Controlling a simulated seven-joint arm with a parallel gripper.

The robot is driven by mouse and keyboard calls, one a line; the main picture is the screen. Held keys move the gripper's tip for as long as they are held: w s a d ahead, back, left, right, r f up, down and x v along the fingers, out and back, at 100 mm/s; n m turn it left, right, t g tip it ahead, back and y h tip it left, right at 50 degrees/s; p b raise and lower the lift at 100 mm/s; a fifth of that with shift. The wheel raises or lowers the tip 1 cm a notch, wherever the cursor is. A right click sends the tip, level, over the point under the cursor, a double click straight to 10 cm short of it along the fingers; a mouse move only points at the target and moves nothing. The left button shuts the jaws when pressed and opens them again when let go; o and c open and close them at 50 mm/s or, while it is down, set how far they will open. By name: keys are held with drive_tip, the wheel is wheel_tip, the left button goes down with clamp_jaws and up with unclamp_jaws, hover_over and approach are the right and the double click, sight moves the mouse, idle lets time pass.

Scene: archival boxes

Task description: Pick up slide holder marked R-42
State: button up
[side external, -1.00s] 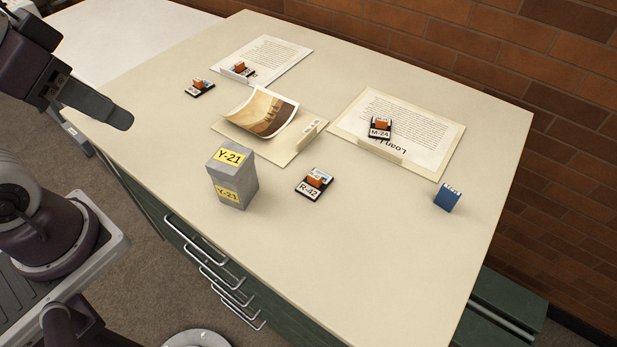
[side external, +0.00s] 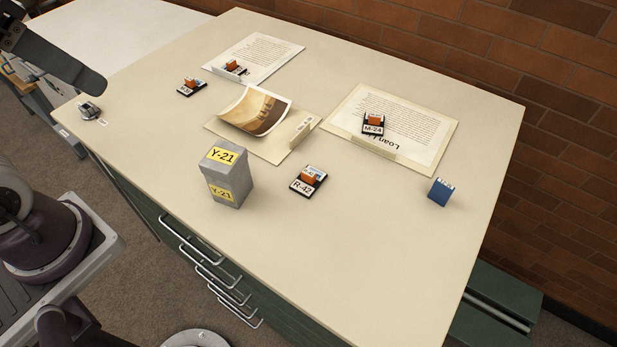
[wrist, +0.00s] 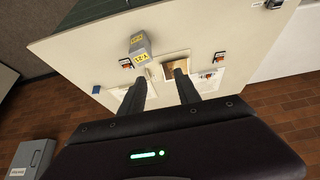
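The slide holder marked R-42 (side external: 308,181) lies flat on the cream cabinet top, just right of the grey box marked Y-21 (side external: 226,176). It is a small black-and-white holder with an orange piece on top. In the wrist view, what looks like the same holder (wrist: 127,64) lies beside the box. My gripper (wrist: 160,82) is open and empty, its two fingers apart, high and well away from the holder. In the side view only one dark finger of it shows at the upper left.
Another holder marked M-24 (side external: 373,124) lies on a loan paper (side external: 430,135). Two more holders, one at the back left (side external: 191,87) and one on a paper (side external: 234,67), have unreadable labels. A curled photo (side external: 254,108), a blue box (side external: 440,191) and a small metal object (side external: 90,111) also stand there.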

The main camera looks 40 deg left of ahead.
sight(306, 171)
drive_tip(key=w+d+f+n+g+h, duration=0.1)
drive_tip(key=w+d+n+g+h, duration=0.25)
drive_tip(key=w+n+h, duration=0.45)
drive_tip(key=w+d+f+n+g+h, duration=0.15)
drive_tip(key=w+d+n+h, duration=0.3)
drive_tip(key=w+n, duration=0.75)
drive_tip(key=f, duration=0.7)
drive_tip(key=f+m, duration=0.1)
drive_tip(key=f, duration=0.6)
drive_tip(key=w+f+m, duration=0.1)
drive_tip(key=f, duration=0.6)
drive_tip(key=shift+d+f+g, duration=0.2)
drive_tip(key=shift+d+g, duration=0.05)
drive_tip(key=shift+g, duration=0.05)
drive_tip(key=x, duration=0.7)
drive_tip(key=shift+w+f, duration=0.25)
drive_tip(key=shift+f, duration=0.05)
drive_tip(key=shift+d+f, duration=0.1)
clamp_jaws()
